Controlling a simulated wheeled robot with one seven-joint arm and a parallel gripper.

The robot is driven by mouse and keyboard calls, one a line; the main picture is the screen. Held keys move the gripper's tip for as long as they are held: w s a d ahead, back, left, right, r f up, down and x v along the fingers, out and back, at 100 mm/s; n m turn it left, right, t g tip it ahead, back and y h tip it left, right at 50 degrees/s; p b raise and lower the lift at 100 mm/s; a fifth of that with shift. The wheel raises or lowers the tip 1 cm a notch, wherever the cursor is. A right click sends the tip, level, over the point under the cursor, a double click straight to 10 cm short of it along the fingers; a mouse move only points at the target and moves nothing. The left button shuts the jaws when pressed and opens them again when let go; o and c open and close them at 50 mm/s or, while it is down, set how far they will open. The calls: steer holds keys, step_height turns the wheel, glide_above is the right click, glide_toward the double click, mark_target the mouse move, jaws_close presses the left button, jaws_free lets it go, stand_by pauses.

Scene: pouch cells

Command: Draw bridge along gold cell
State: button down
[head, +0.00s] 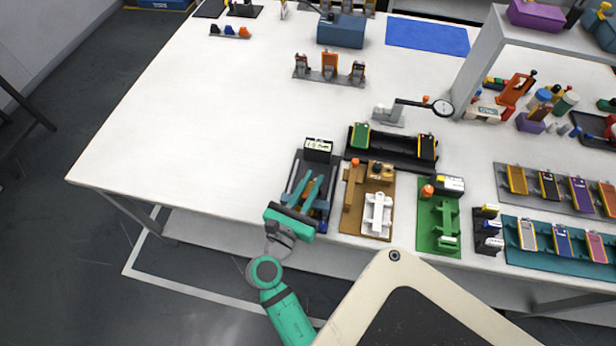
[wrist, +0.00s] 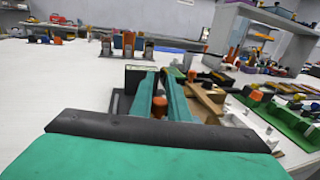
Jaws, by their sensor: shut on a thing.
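My teal gripper (head: 309,183) reaches over a dark fixture (head: 297,167) with a small display box (head: 318,146) at its far end. In the wrist view my gripper's two teal fingers (wrist: 161,82) point away, with an orange knob (wrist: 160,106) between them. The fingers are shut on what looks like the bridge, the part with this knob; its body is mostly hidden. A small gold-orange patch shows beside the fingers in the head view, perhaps the gold cell. The fingers hide most of it, and I cannot tell whether the bridge touches it.
A brown fixture (head: 353,211) with a white part (head: 377,214) stands close on the right, then a green fixture (head: 427,232). A black tray (head: 393,152) and a dial gauge (head: 442,108) lie behind. The white table (head: 190,130) is clear to the left.

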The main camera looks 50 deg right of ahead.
steer(key=shift+w+a, duration=0.15)
steer(key=c, duration=1.7)
jaws_free()
steer(key=v, duration=1)
steer(key=shift+s+a, duration=0.2)
steer(key=shift+a, duration=0.1)
steer(key=shift+w, duration=0.15)
